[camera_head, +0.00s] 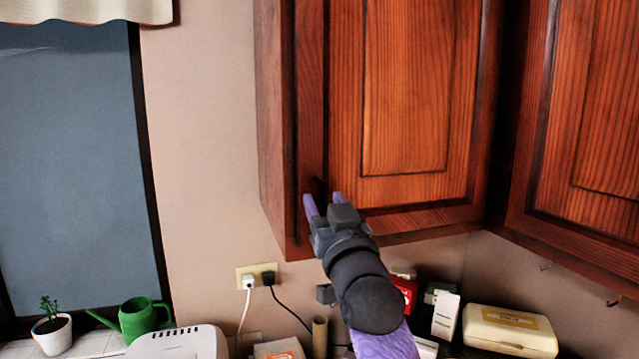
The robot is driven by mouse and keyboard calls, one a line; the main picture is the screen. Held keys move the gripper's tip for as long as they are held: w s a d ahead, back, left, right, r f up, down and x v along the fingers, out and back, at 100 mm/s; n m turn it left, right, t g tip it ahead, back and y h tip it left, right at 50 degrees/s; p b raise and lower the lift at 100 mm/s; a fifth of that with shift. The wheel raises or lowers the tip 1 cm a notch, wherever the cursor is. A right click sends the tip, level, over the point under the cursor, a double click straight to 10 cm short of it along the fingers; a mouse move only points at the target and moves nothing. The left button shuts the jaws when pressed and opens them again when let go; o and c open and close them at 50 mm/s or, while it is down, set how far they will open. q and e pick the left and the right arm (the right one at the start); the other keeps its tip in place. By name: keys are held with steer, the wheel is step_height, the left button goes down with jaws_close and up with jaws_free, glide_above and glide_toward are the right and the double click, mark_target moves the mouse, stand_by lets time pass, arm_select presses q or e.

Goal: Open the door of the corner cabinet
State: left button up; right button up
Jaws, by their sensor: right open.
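The wooden wall cabinet by the corner has a reddish-brown panelled door (418,90), which looks shut. A dark handle (317,188) shows near the door's lower left edge. My right gripper (324,200) is raised to it from below, with its two purple fingers apart. The handle appears between or just behind the fingertips; I cannot tell if they touch it. The gripper's body covers part of the door's lower left corner. My left gripper is not in view.
Another wooden cabinet (590,120) adjoins at the right. Below are a toaster (178,343), a cream box (510,328), a red item (406,292) and plugged-in cables (268,280). A green watering can (143,318) and potted plant (52,330) stand by the window at left.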

steer(key=shift+p+x, duration=0.3)
steer(key=shift+x, duration=0.85)
jaws_close()
stand_by(0.6)
